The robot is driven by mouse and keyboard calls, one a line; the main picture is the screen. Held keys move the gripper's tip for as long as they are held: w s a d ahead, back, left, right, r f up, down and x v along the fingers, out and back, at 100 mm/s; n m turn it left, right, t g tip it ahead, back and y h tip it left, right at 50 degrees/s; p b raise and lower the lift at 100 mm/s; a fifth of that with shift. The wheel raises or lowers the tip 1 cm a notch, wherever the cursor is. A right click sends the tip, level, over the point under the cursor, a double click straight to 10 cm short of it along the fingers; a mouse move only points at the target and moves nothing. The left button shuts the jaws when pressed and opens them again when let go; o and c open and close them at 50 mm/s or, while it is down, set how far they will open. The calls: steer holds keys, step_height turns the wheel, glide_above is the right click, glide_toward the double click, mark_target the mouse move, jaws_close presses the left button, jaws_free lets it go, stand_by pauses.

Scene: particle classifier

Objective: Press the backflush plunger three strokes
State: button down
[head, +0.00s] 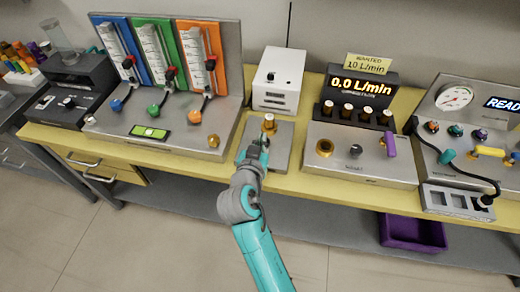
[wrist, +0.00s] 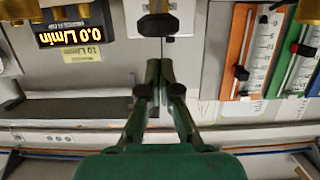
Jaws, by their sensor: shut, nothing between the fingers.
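A brass-topped knob, which looks like the plunger (head: 269,122), stands upright on a small grey plate (head: 283,150) at the bench's middle. My gripper (head: 264,138) is just in front of it in the head view, overlapping the near part of the plate. Whether the two touch cannot be told. In the wrist view my gripper (wrist: 160,70) has its fingers together and empty. A dark knob-like part shows beyond the fingertips there, near the top; I cannot tell whether it is the plunger. The plunger's lower part is partly hidden in the head view.
A white box (head: 277,78) stands behind the plate. A flowmeter console (head: 190,143) is to the left. A flow display (head: 362,90) reading 0.0 L/min and a gauge console (head: 453,97) are to the right. A purple bin (head: 412,233) is below the bench.

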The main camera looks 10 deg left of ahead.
steer(key=v, duration=0.9)
steer(key=shift+f, duration=0.1)
stand_by(0.9)
